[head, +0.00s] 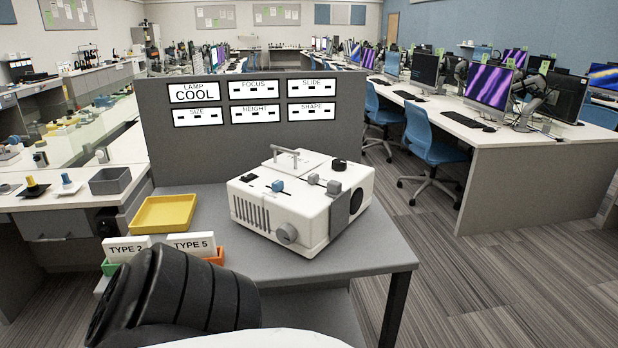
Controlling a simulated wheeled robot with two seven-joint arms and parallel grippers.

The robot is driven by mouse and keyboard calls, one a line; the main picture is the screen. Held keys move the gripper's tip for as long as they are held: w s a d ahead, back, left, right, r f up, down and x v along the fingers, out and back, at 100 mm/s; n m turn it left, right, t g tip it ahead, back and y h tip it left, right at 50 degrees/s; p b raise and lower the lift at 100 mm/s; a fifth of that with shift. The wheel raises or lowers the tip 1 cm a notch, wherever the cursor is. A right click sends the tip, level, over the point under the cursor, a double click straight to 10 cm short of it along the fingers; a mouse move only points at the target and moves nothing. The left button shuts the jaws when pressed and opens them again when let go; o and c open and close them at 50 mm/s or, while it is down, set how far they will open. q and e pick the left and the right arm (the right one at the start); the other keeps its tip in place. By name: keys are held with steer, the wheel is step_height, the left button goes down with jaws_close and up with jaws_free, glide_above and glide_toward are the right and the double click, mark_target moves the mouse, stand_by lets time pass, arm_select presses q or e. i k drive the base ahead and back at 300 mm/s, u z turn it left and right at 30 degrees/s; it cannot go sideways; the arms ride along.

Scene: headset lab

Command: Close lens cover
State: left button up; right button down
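A white projector (298,200) stands on the grey table. A grey band (342,222) wraps over its right front edge, and a round black lens opening (356,199) shows on its right face beside the band. I cannot tell for sure which part is the lens cover. The top carries a handle (286,155), a blue slider knob (278,186), grey knobs (333,187) and a black dial (339,164). A round grey knob (286,233) sits on the front face. Neither of my grippers is in view.
A grey panel (215,150) with labelled displays, one reading LAMP COOL, stands behind the projector. Left are a yellow tray (163,214) and cards TYPE 2 (126,247) and TYPE 5 (191,243). My dark ribbed arm part covers the lower left. The table's right front corner is clear.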

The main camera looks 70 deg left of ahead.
mark_target(340, 207)
steer(key=u, duration=2)
